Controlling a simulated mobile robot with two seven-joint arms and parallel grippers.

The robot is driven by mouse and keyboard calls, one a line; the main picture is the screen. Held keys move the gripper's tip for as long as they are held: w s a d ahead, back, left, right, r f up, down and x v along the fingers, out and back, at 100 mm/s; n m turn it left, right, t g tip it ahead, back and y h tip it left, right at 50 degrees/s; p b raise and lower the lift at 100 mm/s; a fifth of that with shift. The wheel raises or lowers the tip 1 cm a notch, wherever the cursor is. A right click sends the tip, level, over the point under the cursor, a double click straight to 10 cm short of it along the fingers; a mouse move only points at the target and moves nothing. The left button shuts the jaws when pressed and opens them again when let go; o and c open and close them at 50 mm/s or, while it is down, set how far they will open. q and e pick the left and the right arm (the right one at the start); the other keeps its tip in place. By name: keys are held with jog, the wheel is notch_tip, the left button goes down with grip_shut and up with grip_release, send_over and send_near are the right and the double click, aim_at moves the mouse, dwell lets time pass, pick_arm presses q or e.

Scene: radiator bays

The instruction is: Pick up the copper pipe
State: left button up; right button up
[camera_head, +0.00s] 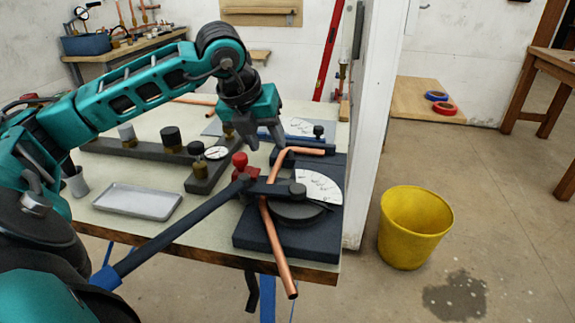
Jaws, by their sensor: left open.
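A bent copper pipe (278,252) lies in a pipe bender (297,212) with a dark base and a white dial. The pipe's lower end sticks out past the table's front edge, and its upper end bends to the right at the back of the bender. My left gripper (268,146) is open and empty, pointing down above the back of the bender, close to the pipe's upper bend in the picture. I cannot tell its height above the pipe. The bender's long dark handle (180,229) reaches toward the lower left. My right gripper is not in view.
A metal tray (138,201) and a dark fixture with knobs and a gauge (216,153) stand left on the table (205,228). A white wall edge (374,120) rises at the table's right. A yellow bucket (414,226) stands on the floor beside a wet patch.

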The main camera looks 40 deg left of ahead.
aim_at(277, 164)
pick_arm(q)
jog(key=shift+x, duration=3.1)
jog(key=shift+s+f+b, duration=0.1)
jog(key=shift+f+b, duration=0.2)
jog(key=shift+b, duration=0.3)
grip_shut()
